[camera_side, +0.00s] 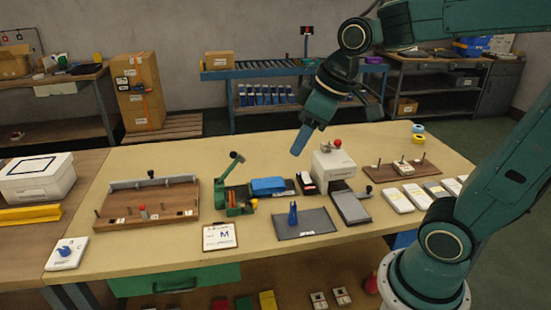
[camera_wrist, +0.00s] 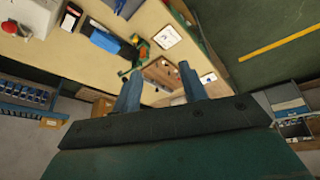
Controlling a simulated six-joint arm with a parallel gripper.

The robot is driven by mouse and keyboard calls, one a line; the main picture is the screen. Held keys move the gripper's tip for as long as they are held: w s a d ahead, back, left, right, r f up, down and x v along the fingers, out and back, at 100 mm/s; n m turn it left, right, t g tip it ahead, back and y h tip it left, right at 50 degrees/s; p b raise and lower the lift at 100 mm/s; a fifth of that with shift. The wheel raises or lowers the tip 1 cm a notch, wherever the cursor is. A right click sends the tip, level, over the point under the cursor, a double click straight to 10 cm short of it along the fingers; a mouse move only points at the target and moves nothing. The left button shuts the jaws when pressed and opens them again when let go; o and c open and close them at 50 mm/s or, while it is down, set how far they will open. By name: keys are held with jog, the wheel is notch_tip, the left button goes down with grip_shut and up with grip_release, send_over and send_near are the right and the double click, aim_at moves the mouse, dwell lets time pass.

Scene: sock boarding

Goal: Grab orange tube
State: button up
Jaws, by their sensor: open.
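I cannot make out an orange tube for certain in either view. My gripper (camera_side: 302,139) hangs above the middle of the workbench in the side view, with its blue fingers pointing down and clear of the bench. In the wrist view my gripper (camera_wrist: 160,85) shows two blue fingers spread apart with nothing between them. A green lever device (camera_side: 236,192) stands on the bench, left of and below the gripper; it also shows in the wrist view (camera_wrist: 140,48).
A wooden tray (camera_side: 120,216) with pegs lies at the left of the bench. A blue block (camera_side: 269,186), a white machine (camera_side: 333,165), a dark mat (camera_side: 318,226) with a blue upright piece (camera_side: 293,213), and a clipboard (camera_side: 219,236) sit around the middle. White packs (camera_side: 396,200) lie at the right.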

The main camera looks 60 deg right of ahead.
jog(key=w+d+f+n+g+y, duration=0.1)
jog(key=w+d+f+n, duration=0.15)
jog(key=w, duration=0.35)
jog(key=w+d+f+n, duration=0.1)
jog(key=w+f, duration=0.2)
jog(key=w, duration=0.4)
jog(key=n+y, duration=0.2)
send_near(231, 192)
notch_tip(231, 192, up, 3)
jog(key=shift+s+d+f+g, duration=0.15)
jog(key=shift+s+d+g, duration=0.15)
jog(key=shift+s+d, duration=0.1)
jog(key=shift+w+f, duration=0.1)
jog(key=shift+x, duration=4.15)
jog(key=shift+f, duration=0.1)
jog(key=shift+x, duration=2.55)
jog(key=shift+d, duration=0.15)
